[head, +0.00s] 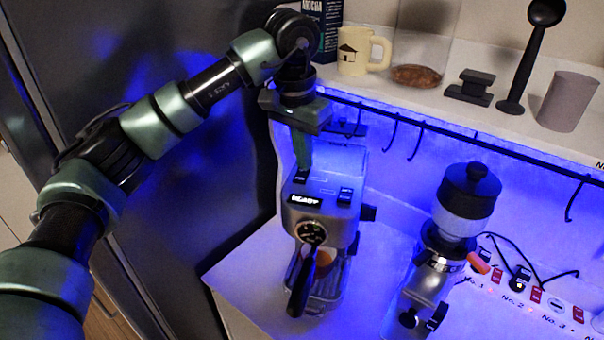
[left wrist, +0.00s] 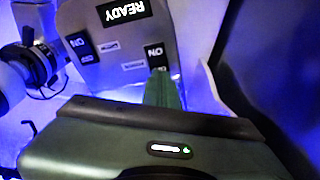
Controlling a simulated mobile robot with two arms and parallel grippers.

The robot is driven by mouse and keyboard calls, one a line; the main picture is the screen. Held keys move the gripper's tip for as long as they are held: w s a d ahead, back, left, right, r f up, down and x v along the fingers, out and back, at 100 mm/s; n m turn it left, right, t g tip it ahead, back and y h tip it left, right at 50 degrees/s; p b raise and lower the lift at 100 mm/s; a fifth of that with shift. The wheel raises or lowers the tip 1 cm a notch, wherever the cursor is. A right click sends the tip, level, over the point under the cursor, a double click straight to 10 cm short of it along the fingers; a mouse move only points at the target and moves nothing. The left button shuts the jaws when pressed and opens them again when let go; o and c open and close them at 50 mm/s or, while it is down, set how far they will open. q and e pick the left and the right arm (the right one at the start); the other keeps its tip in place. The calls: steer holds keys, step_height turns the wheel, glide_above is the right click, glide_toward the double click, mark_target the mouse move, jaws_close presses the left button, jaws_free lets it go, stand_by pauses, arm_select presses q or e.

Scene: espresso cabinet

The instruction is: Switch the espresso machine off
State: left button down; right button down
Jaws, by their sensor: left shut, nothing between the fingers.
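The espresso machine (head: 318,222) stands in the lit cabinet, its display (head: 304,200) lit with READY; the display (left wrist: 123,12) also shows upside down in the left wrist view. Its top has two black rocker switches marked ON. One switch (head: 345,196) is clear of my gripper and also shows in the left wrist view (left wrist: 78,44). The other switch (left wrist: 156,55) is partly hidden by my fingertips. My left gripper (head: 303,168) is shut and empty, pointing down at this second switch. I cannot tell whether it touches. My right gripper is not in view.
A coffee grinder (head: 468,200) stands right of the machine. Hooks hang below the shelf.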

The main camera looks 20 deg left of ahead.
arm_select(q)
steer(key=shift+f, duration=0.15)
steer(key=shift+r+p, duration=2.8)
steer(key=shift+r, duration=0.75)
